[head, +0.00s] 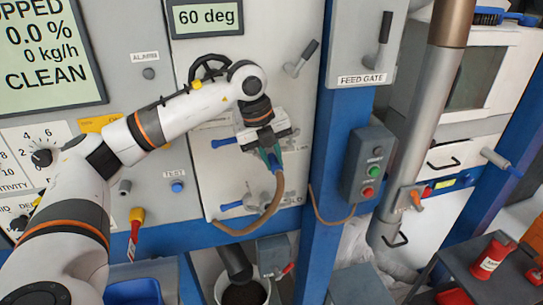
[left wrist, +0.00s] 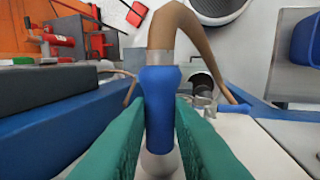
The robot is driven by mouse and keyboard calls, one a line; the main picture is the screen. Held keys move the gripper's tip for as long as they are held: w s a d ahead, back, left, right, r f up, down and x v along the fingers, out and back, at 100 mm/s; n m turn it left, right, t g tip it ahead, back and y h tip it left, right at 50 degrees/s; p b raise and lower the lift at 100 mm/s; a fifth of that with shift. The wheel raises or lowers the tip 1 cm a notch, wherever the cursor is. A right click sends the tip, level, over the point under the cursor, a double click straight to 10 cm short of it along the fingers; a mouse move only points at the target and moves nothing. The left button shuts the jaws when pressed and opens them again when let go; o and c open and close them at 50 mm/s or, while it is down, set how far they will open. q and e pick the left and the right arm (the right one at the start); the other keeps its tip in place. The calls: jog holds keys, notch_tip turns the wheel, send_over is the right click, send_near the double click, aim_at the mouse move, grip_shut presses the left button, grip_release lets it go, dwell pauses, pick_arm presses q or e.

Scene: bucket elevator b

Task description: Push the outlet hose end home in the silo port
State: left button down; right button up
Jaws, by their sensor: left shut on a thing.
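My left gripper (head: 268,152) is shut on the blue collar of the outlet hose end, in front of the pale panel. In the left wrist view the teal fingers of my left gripper (left wrist: 158,130) press on both sides of the blue hose end (left wrist: 160,100). The tan hose (left wrist: 175,25) leaves the collar and bends over. In the head view the hose (head: 277,195) hangs from the gripper and curves down left. A pale rounded part (left wrist: 160,165) shows past the collar; I cannot tell whether it is the silo port or the hose tip. My right gripper is out of view.
A blue post (head: 320,190) with a grey button box (head: 368,163) stands just right of the gripper. Blue-handled levers (head: 225,141) sit on the panel nearby. A bucket of dark grain (head: 243,292) stands below. A metal pipe (head: 432,90) runs down at right.

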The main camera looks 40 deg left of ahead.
aim_at(277, 168)
pick_arm(q)
jog(key=shift+s+d, duration=0.2)
jog(key=shift+s+d+b, duration=0.35)
jog(key=shift+s+d, duration=0.7)
jog(key=shift+d, duration=0.2)
jog(key=shift+s+d+b, duration=0.3)
jog(key=shift+s+d, duration=1)
jog(key=shift+d, duration=0.2)
